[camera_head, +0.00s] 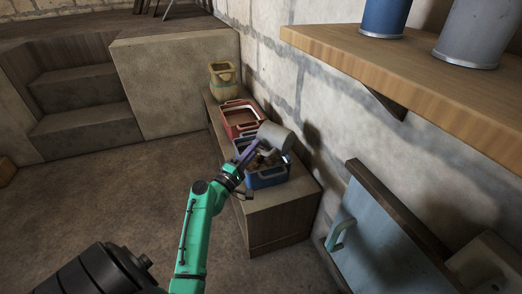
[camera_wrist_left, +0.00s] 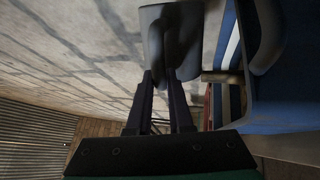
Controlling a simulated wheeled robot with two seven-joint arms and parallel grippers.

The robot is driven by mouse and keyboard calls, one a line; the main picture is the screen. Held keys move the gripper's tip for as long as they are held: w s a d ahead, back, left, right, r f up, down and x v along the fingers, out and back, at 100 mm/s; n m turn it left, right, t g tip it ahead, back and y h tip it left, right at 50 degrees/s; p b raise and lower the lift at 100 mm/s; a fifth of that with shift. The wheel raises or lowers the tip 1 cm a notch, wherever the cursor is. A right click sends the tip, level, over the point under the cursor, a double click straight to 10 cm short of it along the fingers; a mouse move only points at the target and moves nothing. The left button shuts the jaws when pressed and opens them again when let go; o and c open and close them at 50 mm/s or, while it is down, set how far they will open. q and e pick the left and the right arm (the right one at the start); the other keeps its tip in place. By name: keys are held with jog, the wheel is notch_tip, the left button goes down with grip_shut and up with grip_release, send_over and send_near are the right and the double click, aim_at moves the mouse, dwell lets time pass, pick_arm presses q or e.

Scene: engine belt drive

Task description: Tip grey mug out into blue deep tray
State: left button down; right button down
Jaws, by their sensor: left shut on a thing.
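My left gripper (camera_head: 249,153) is shut on the grey mug (camera_head: 278,136), which is tilted on its side above the blue deep tray (camera_head: 267,180). Brown lumps (camera_head: 264,160) show below the mug, at the tray's opening. I cannot tell whether any are still inside the mug. In the left wrist view, my left gripper's fingers (camera_wrist_left: 160,85) close on the grey mug (camera_wrist_left: 157,25), and the blue tray (camera_wrist_left: 285,112) fills the right side. The mug's inside is hidden. My right gripper is not in view.
A red tray (camera_head: 231,129) stands behind the blue one on the wooden bench (camera_head: 285,220), with a beige container (camera_head: 221,91) farther back. The stone wall (camera_head: 330,95) is close on the right. A wooden shelf (camera_head: 420,75) with canisters juts out at upper right.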

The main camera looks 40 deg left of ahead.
pick_arm(q)
jog(key=shift+a+r+n+y+p, duration=0.2)
jog(key=shift+n+y+p, duration=0.15)
jog(key=shift+n, duration=0.35)
jog(key=shift+a+n, duration=0.2)
jog(key=shift+n, duration=0.3)
dwell(0.3)
